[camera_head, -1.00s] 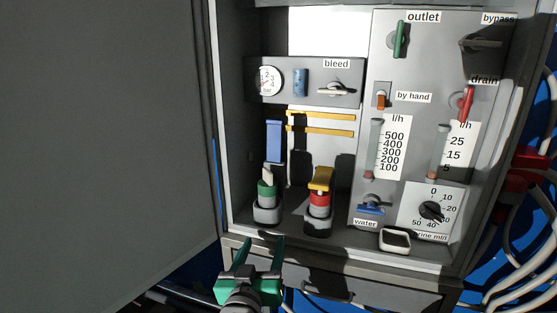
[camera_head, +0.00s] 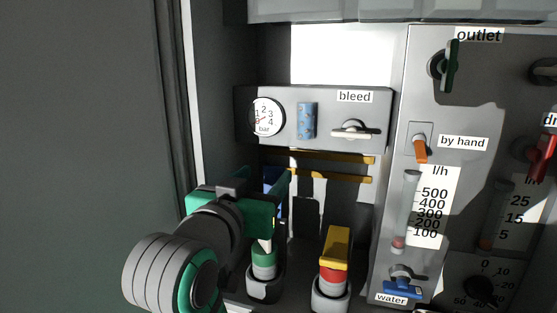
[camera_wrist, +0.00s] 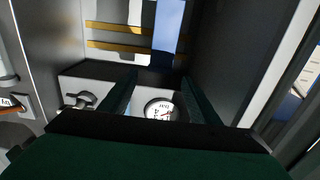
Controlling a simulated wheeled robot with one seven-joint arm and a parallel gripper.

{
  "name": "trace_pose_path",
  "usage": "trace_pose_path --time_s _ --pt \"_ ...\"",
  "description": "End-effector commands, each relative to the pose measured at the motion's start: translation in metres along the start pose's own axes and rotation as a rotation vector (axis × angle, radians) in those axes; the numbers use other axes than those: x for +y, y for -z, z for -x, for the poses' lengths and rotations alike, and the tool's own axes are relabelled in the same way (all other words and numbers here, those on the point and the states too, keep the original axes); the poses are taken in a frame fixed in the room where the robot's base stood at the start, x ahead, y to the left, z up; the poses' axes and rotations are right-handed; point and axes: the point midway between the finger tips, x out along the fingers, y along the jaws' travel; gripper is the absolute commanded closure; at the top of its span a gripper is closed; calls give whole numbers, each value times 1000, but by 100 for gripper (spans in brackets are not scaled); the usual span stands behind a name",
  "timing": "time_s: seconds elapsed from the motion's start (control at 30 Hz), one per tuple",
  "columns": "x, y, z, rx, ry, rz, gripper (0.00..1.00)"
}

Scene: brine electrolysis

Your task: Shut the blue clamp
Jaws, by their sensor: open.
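The blue clamp (camera_head: 272,179) is mostly hidden behind my gripper in the head view; a strip of blue shows between the fingers. In the wrist view its blue lever (camera_wrist: 167,28) shows at the top, beyond the fingers. A green-collared fitting (camera_head: 263,255) with a white top stands below it. My gripper (camera_head: 267,180) is open, with its green fingers in front of the clamp and nothing visible between them in grip. The wrist view shows both dark fingers (camera_wrist: 158,95) spread apart. Whether a finger touches the lever I cannot tell.
The yellow clamp (camera_head: 336,244) sits over a red-collared fitting to the right. The instrument panel (camera_head: 466,120) stands on the right, the cabinet wall on the left.

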Motion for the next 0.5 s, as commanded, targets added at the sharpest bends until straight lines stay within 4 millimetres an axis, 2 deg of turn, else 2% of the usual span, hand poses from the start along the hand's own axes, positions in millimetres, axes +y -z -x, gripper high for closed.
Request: trace_pose_path --time_s 0.3,0.5 --pt "1 -2 -55 -3 -2 2 44" --pt "0 -1 -83 -1 0 2 44"
